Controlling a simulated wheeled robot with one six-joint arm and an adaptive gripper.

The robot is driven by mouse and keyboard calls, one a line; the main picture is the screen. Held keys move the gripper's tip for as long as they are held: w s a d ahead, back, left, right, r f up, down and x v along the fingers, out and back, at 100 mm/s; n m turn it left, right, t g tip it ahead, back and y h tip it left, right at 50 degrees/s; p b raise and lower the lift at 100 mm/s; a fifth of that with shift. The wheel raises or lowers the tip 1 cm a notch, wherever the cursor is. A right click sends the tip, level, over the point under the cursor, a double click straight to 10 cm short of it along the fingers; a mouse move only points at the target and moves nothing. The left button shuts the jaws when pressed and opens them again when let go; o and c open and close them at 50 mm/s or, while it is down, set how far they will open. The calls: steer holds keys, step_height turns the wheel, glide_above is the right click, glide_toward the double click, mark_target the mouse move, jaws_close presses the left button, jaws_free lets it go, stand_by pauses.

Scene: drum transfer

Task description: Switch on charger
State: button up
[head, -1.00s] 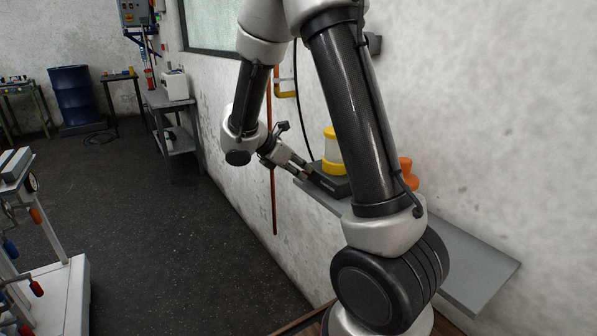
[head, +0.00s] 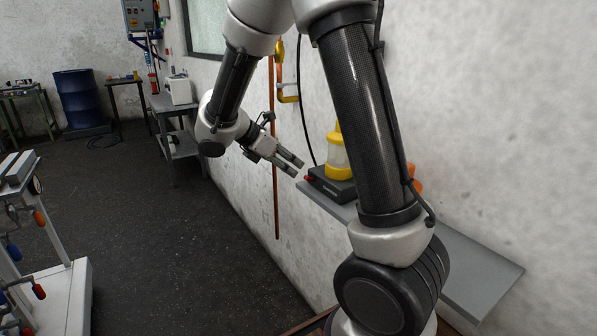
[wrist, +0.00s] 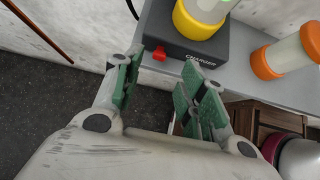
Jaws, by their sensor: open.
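The charger (head: 331,186) is a black box on a grey wall shelf, with a yellow lantern (head: 338,158) standing on it. In the wrist view the charger (wrist: 208,48) shows its label and a red switch (wrist: 159,54) on its near side. The red switch also shows in the head view (head: 308,179) at the charger's left end. My gripper (head: 296,166) is open and empty, just left of the charger and apart from it. In the wrist view its green-padded fingers (wrist: 158,85) are spread below the switch. I cannot tell the switch's position.
The grey shelf (head: 467,265) runs along the wall. A copper pipe (head: 275,190) runs down the wall behind my gripper. A wooden crate (wrist: 262,119) is below the shelf.

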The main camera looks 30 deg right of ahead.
steer(key=v, duration=0.5)
stand_by(0.4)
steer(key=s+a+f+m+g+y, duration=0.1)
steer(key=s+f+m+y, duration=0.1)
steer(key=s+f+m, duration=0.25)
steer(key=s+d+r+m+t+y, duration=0.2)
steer(key=s+r+m+y, duration=0.1)
steer(key=s+m, duration=0.4)
steer(key=s+d+r+m+t+y, duration=0.2)
steer(key=s+r+m, duration=0.4)
steer(key=s, duration=0.6)
steer(key=shift+r+m+t+y, duration=0.3)
steer(key=shift+m+t+y, duration=0.2)
steer(key=shift+y, duration=0.7)
